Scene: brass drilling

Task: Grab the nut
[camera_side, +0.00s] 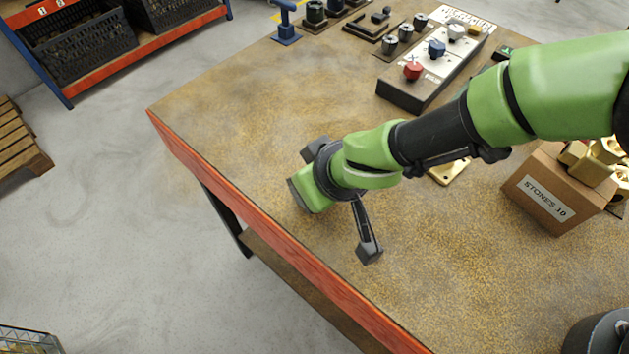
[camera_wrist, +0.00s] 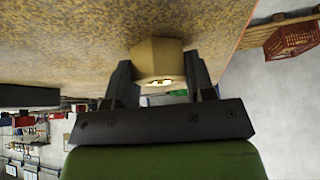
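In the wrist view, a dull brass nut (camera_wrist: 158,57) sits between the two dark fingers of my gripper (camera_wrist: 160,72). A finger lies against each side of it, with no clear gap, so the gripper looks shut on the nut. Bright spots show at the nut's lower edge. In the side view, my green and black gripper (camera_side: 312,190) is over the front left part of the table, near the red edge. The nut is hidden there behind the gripper, and its height over the table cannot be told.
The brown table (camera_side: 225,130) is mostly clear around the gripper. A grey block with coloured knobs (camera_side: 410,92) stands at the back. A cardboard box marked STONES.10 (camera_side: 545,205), with brass pieces (camera_side: 604,150) above and beside it, is at the right. A brass plate (camera_side: 448,172) lies behind my arm.

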